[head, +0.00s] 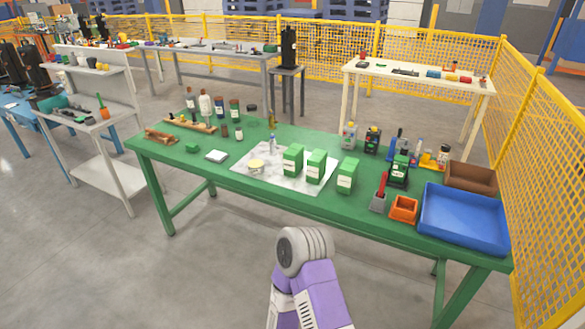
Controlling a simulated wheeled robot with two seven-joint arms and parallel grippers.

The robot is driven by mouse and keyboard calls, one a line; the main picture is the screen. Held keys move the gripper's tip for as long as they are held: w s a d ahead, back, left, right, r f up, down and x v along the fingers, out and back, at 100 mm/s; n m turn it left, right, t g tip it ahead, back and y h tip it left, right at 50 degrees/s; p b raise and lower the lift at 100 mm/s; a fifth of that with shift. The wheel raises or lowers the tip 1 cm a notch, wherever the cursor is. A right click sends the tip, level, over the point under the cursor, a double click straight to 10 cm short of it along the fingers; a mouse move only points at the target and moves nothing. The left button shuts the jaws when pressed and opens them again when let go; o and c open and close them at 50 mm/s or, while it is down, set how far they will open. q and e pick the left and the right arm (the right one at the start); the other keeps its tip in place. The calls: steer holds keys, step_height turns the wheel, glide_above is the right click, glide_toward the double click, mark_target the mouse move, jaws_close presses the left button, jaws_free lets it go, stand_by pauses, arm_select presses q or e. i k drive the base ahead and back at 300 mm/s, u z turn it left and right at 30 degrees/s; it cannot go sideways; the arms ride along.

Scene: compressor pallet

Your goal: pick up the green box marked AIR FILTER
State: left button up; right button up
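Three green boxes with pale labels stand upright on the green table (240,205). The left box (292,160) and the middle box (316,166) stand on a white sheet (255,180). The right box (347,175) stands at the sheet's right edge. The label print is too small to read, so I cannot tell which box is marked AIR FILTER. A purple and grey arm link of mine shows at the bottom centre, in front of the table. Neither of my grippers is in view.
A round tin (256,166) and a small bottle (272,142) are on or by the sheet. To the right are a scraper (380,193), an orange bin (403,210), a blue tray (463,220) and a brown tray (470,176). A yellow mesh fence (545,150) stands at right.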

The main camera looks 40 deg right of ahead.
mark_target(317, 162)
steer(key=u, duration=0.25)
steer(key=i, duration=1.2)
steer(key=z, duration=1)
steer(key=i, duration=0.75)
steer(key=z, duration=0.85)
